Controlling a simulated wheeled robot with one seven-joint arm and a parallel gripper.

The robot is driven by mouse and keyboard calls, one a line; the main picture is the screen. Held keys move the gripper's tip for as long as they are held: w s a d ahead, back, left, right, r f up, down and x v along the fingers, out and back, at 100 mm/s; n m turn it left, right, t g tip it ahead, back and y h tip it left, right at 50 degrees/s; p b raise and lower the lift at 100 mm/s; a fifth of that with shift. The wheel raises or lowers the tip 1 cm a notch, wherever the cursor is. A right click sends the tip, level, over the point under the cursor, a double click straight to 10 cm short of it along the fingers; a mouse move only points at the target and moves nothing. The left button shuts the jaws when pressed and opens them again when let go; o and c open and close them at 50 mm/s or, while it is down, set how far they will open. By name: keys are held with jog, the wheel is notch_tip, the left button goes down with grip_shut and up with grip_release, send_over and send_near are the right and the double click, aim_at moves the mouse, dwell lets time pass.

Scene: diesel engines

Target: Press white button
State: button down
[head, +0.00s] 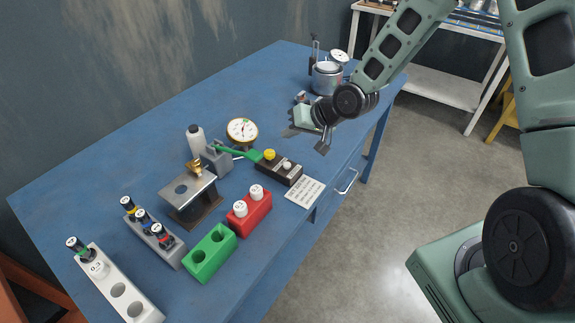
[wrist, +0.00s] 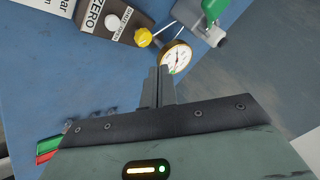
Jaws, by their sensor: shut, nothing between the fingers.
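The white button (head: 287,166) sits beside a yellow button (head: 269,154) on a dark box (head: 279,174) on the blue table. In the wrist view the white button (wrist: 112,21) is at the upper left, next to the yellow button (wrist: 143,37). My gripper (head: 322,149) is shut and empty, above the table and to the right of the box in the head view. In the wrist view its fingers (wrist: 158,73) point toward the dial gauge, apart from the white button. No contact with the button shows.
A dial gauge (head: 242,131) and a green-handled device (head: 217,158) stand left of the box. A paper card (head: 303,191) lies in front. Red (head: 249,213) and green (head: 210,254) holders stand near the front edge. A metal pot (head: 326,77) is at the back.

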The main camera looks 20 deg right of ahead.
jog(key=shift+f+b, duration=3.35)
jog(key=shift+f, duration=0.85)
jog(key=shift+f, duration=0.1)
jog(key=shift+f, duration=0.3)
jog(key=shift+f+b, duration=0.5)
jog(key=shift+r, duration=0.1)
jog(key=shift+r+p, duration=0.85)
jog(key=shift+r, duration=0.1)
notch_tip(320, 180, up, 5)
jog(key=p, duration=0.4)
